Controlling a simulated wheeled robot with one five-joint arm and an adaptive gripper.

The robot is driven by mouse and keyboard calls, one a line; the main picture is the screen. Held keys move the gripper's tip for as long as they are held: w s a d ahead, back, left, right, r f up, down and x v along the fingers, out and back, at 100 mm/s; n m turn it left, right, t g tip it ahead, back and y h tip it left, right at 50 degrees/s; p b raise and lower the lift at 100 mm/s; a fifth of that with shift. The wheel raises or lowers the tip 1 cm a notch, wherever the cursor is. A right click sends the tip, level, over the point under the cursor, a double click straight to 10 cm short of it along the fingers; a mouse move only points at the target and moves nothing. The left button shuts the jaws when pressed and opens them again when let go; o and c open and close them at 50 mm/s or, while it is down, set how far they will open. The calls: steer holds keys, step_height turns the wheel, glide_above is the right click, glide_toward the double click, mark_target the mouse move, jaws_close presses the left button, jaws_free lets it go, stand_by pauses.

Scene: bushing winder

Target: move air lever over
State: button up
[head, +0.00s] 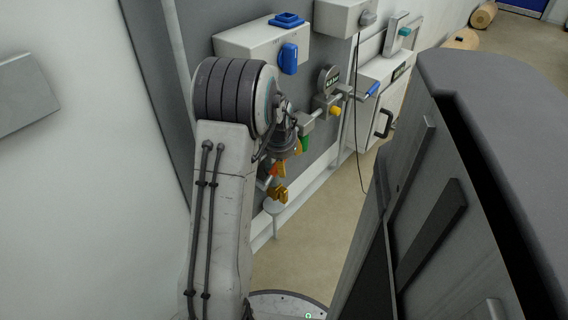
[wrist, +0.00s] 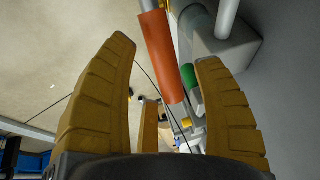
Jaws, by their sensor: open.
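No label shows which lever is the air lever.
A white box (head: 262,43) carries a blue handle (head: 288,59). A cable (head: 356,120) hangs nearby. A large grey cabinet (head: 490,110) stands at right. The floor (head: 315,215) between is clear.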

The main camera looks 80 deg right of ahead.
steer(key=shift+x, duration=1.05)
steer(key=shift+c, duration=0.2)
steer(key=c, duration=1.2)
steer(key=shift+b, duration=0.3)
jaws_close()
